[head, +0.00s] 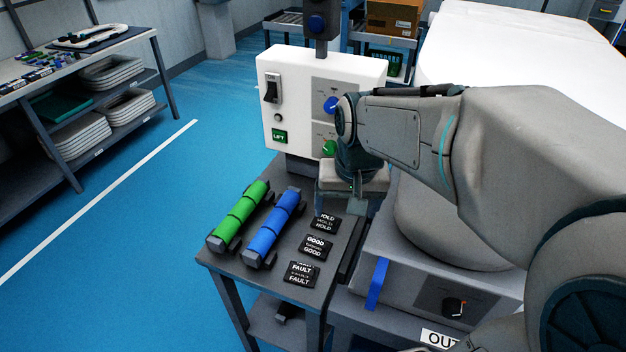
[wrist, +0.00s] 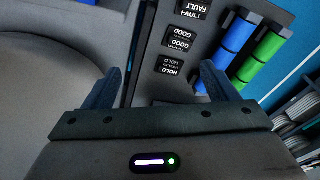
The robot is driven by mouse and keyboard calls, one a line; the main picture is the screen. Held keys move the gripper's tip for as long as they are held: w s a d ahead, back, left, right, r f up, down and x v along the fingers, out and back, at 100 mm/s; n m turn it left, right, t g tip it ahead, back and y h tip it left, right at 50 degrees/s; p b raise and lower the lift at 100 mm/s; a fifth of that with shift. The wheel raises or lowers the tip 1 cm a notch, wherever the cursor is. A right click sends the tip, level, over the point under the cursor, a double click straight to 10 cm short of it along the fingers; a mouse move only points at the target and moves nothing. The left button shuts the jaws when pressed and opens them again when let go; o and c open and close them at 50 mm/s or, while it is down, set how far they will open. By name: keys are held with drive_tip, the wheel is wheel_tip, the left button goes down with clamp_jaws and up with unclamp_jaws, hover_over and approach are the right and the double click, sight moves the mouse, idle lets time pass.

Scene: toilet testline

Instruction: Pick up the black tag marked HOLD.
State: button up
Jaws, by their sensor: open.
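The black HOLD tag (head: 324,223) lies on the small grey table, the farthest of three black tags in a column. In the wrist view the HOLD tag (wrist: 171,66) shows upside down, ahead of and between my fingers. My gripper (head: 357,205) is above the far end of the table, just beyond and to the right of the HOLD tag, apart from it. In the wrist view my gripper (wrist: 165,80) has its two fingers spread wide with nothing between them.
The GOOD tag (head: 315,247) and FAULT tag (head: 301,274) lie nearer on the table. A green cylinder (head: 238,216) and a blue cylinder (head: 273,228) rest on holders to the left. A white control box (head: 295,85) stands behind.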

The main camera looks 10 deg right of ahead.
drive_tip(key=w+f+m+g, duration=0.2)
drive_tip(key=w+f+m, duration=0.25)
drive_tip(key=w, duration=1.05)
drive_tip(key=b, duration=0.1)
hover_over(327, 217)
wheel_tip(327, 217, down, 9)
drive_tip(key=shift+w+f, duration=0.15)
drive_tip(key=shift+a+f, duration=0.1)
drive_tip(key=shift+f, duration=2.55)
drive_tip(key=c, duration=1.1)
